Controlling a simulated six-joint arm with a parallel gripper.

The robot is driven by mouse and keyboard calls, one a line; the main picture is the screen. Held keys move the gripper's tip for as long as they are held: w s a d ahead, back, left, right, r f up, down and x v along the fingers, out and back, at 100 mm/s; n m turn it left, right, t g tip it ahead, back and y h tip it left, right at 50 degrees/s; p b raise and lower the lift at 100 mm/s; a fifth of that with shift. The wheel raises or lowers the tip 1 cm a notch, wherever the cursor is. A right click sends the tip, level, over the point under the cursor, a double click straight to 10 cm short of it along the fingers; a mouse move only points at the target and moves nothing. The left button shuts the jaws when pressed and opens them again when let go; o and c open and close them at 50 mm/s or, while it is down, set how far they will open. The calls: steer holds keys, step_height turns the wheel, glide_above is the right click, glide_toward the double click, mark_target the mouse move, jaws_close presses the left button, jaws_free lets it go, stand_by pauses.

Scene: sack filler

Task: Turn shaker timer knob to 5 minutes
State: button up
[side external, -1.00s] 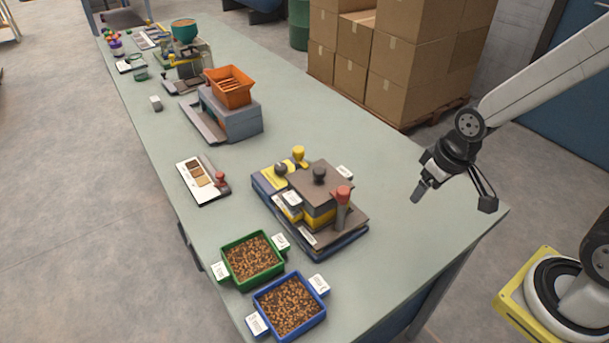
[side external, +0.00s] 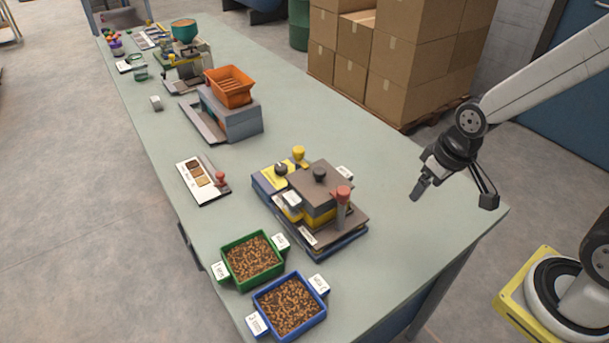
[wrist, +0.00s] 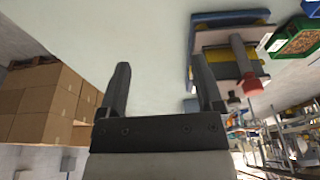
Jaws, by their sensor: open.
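A low machine (side external: 318,207), with a blue base, brown plates and yellow bands, stands on the bench and may be the shaker. It carries a yellow knob (side external: 299,153), a dark knob (side external: 281,170), another dark knob (side external: 319,175) and a red-topped handle (side external: 343,192). I cannot tell which is the timer knob, and no minute marks are readable. My gripper (side external: 418,190) hangs over the bench to the right of the machine, apart from it. In the wrist view my gripper (wrist: 163,85) is open and empty, with part of the machine (wrist: 228,50) beyond the right finger.
A green tray (side external: 223,263) and a blue tray (side external: 291,336) of brown pellets sit at the bench's near end. A sample card (side external: 187,173) lies left of the machine. An orange hopper (side external: 232,87) stands farther back. Stacked cartons (side external: 400,60) rise behind the bench.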

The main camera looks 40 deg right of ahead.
steer(key=w+a+r+n+g, duration=0.1)
steer(key=w+a+r+n, duration=0.2)
steer(key=w, duration=0.6)
steer(key=w+a+r+n, duration=0.1)
steer(key=w+a+r, duration=0.1)
steer(key=w+r, duration=0.5)
steer(key=n+g, duration=0.2)
steer(key=n, duration=0.3)
glide_above(281, 166)
step_height(281, 166, down, 6)
steer(key=shift+f, duration=2.85)
steer(key=shift+f, duration=0.1)
steer(key=shift+f, duration=3.75)
jaws_close()
